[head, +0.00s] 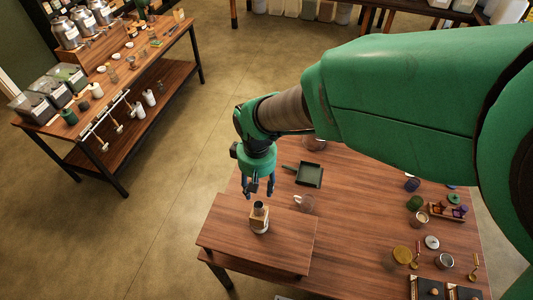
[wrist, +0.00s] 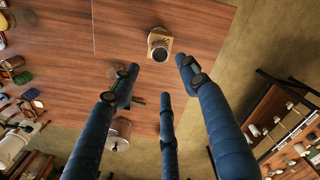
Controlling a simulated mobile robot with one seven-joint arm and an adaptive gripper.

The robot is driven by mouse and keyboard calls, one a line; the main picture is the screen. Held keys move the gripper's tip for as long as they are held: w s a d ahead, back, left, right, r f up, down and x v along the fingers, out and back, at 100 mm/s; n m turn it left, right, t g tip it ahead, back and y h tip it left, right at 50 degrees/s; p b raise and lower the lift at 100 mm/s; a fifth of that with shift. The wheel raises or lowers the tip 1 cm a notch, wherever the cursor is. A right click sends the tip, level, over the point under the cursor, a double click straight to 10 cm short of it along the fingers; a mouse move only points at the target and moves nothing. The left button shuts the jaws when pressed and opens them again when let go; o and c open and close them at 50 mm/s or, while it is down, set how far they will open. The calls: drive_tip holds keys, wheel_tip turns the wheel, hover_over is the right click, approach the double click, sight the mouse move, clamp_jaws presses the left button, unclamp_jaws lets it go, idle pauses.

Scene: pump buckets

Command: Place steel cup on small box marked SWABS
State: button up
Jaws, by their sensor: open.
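The steel cup (head: 260,208) stands upright on top of a small pale box (head: 259,226) on the raised wooden shelf. The box's lettering is too small to read in the head view. In the wrist view the cup (wrist: 158,52) shows from above, with the edge of the box (wrist: 167,41) around it. My gripper (head: 258,190) is open and empty, just behind and above the cup. In the wrist view its blue fingers (wrist: 158,88) are spread apart, and the cup is beyond their tips, not between them.
The raised wooden shelf (head: 225,228) is otherwise bare. A clear glass cup (head: 304,203) stands close to its right, and a dark green square pan (head: 309,174) lies behind. Several jars and small items crowd the table's right side. Another stocked table (head: 165,85) stands at left.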

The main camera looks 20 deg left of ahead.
idle(0.5)
drive_tip(key=w+d+r+m+t, duration=0.25)
drive_tip(key=d+r+m, duration=0.25)
drive_tip(key=d+r, duration=1.35)
drive_tip(key=s+d+r+m+t, duration=0.1)
drive_tip(key=s+d+r+m, duration=0.2)
drive_tip(key=s+d, duration=0.2)
drive_tip(key=s+d+r+m+t, duration=0.2)
drive_tip(key=s+d, duration=0.4)
drive_tip(key=d, duration=0.6)
drive_tip(key=shift+d+r+m, duration=0.2)
drive_tip(key=shift+r+m, duration=0.2)
drive_tip(key=shift+r, duration=0.3)
wheel_tip(320, 180, down, 18)
drive_tip(key=b, duration=1.7)
drive_tip(key=shift+r+b, duration=0.2)
drive_tip(key=shift+b, duration=0.15)
